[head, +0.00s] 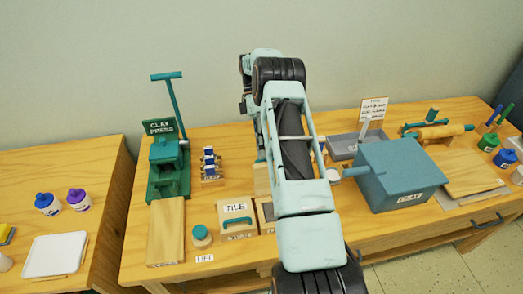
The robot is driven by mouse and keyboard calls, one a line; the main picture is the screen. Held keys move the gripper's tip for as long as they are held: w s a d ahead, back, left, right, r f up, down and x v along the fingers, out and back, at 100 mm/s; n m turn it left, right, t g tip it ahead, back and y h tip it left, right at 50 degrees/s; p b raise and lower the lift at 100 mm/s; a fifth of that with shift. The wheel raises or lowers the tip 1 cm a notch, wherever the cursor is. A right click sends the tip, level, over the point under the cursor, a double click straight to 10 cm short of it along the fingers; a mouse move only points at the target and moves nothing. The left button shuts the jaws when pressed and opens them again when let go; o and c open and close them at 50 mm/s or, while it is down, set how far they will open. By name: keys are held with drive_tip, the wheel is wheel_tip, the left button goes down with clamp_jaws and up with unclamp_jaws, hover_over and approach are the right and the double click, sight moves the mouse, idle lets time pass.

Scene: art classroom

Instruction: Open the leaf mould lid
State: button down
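I cannot make out any label reading leaf. A wooden mould with a pale lid marked TILE (237,212) and a teal front handle sits at the front middle of the table. Just right of it is another wooden box with a darker top (265,213), mostly hidden behind my arm. I cannot tell whether it is the leaf mould or whether its lid is open or shut. My arm rises from the bottom centre and crosses the middle of the head view. My gripper's fingers cannot be seen.
A green clay press (168,170) stands at the left with a wooden board (166,231) before it. A round teal-topped knob (202,236) stands near a LIFT label (205,258). A large blue-grey clay box (400,175) stands at the right. A grey tray (342,146) lies behind it.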

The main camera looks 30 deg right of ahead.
drive_tip(key=c, duration=2)
unclamp_jaws()
drive_tip(key=shift+s+f, duration=0.15)
drive_tip(key=shift+f, duration=0.4)
drive_tip(key=shift+s+f, duration=0.15)
drive_tip(key=shift+f, duration=0.4)
drive_tip(key=shift+c, duration=0.2)
drive_tip(key=shift+r, duration=0.1)
drive_tip(key=shift+w+r, duration=0.1)
wheel_tip(320, 180, up, 10)
drive_tip(key=shift+r, duration=0.15)
